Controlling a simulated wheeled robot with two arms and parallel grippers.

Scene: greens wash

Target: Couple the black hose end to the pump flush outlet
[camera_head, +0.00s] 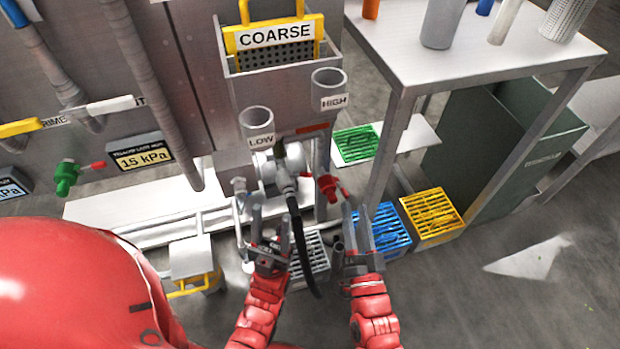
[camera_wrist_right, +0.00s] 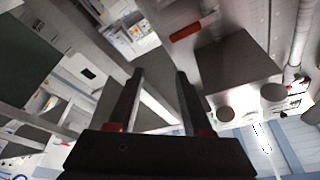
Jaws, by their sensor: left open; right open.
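The pump (camera_head: 265,168) is a pale round body below the LOW cup. A grey metal fitting (camera_head: 288,186) sits at its lower right. The black hose (camera_head: 303,250) runs down from this fitting and curves to a lower end near the floor; I cannot tell whether its upper end is coupled or which fitting is the flush outlet. My left gripper (camera_head: 270,212) is open, just left of the hose's upper part, with nothing seen between its fingers. My right gripper (camera_head: 356,212) is open and empty, to the right of the hose; its spread fingers show in the right wrist view (camera_wrist_right: 158,80).
A red valve handle (camera_head: 330,187) sits just above and left of my right gripper. Blue (camera_head: 390,230), yellow (camera_head: 432,212) and green (camera_head: 356,144) crates stand to the right. A table (camera_head: 480,55) stands at upper right.

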